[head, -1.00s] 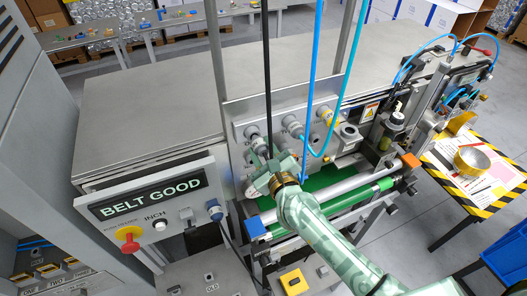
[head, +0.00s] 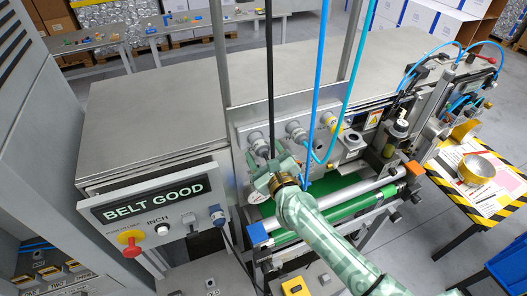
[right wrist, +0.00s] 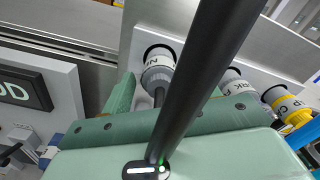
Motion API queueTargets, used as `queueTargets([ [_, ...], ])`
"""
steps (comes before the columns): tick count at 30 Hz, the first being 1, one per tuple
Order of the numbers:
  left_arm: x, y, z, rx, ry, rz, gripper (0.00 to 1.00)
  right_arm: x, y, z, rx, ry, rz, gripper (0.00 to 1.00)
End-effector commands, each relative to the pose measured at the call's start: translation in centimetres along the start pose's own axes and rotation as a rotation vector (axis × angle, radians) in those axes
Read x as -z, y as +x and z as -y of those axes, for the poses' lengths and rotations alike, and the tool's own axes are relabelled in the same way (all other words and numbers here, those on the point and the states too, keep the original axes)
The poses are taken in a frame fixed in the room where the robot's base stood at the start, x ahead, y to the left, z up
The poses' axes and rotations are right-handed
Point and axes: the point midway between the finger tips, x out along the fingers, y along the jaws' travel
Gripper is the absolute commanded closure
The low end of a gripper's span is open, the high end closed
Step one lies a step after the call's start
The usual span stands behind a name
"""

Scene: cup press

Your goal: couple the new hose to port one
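My right gripper (head: 275,172) is just below the left port (head: 256,137) on the grey port panel. In the right wrist view its fingers (right wrist: 160,105) look spread, with a narrow dark stem between them under the white-collared port fitting (right wrist: 158,65); contact is unclear. A black hose-like line (head: 270,80) hangs from above to the gripper and crosses the right wrist view as a thick dark bar (right wrist: 200,75). A middle port (head: 296,131) and a yellow-ringed port (head: 333,122) sit to the right. My left gripper is out of view.
A blue hose (head: 318,70) hangs in front of the panel, and a cyan hose (head: 350,70) curls towards the middle port. A green belt (head: 345,205) lies below. A control box with a BELT GOOD display (head: 150,197) stands left. A striped table with a brass bowl (head: 476,168) stands right.

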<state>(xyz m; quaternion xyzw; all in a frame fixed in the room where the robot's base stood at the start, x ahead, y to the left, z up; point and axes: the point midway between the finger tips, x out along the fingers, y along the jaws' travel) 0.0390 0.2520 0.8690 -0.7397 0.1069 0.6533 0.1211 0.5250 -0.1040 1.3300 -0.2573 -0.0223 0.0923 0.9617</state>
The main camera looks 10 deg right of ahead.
Motion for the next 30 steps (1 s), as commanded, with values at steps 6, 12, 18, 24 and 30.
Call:
queueTargets([
  [6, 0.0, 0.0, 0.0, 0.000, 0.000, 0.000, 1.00, 0.1, -0.8, 0.0, 0.000, -0.001, 0.000, 0.40],
  [12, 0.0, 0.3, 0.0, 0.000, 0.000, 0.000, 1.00, 0.2, -5.0, -0.1, -0.003, 0.000, -0.001, 0.40],
  [18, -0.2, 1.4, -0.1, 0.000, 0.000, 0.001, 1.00, 0.4, -10.6, -0.2, -0.003, -0.001, -0.002, 0.40],
  [24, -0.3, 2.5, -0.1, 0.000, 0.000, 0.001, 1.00, 0.3, -14.6, -0.2, -0.002, 0.000, -0.001, 0.40],
  [30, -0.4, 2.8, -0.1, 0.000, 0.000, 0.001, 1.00, 0.1, -16.2, 0.0, 0.000, 0.000, 0.000, 0.40],
])
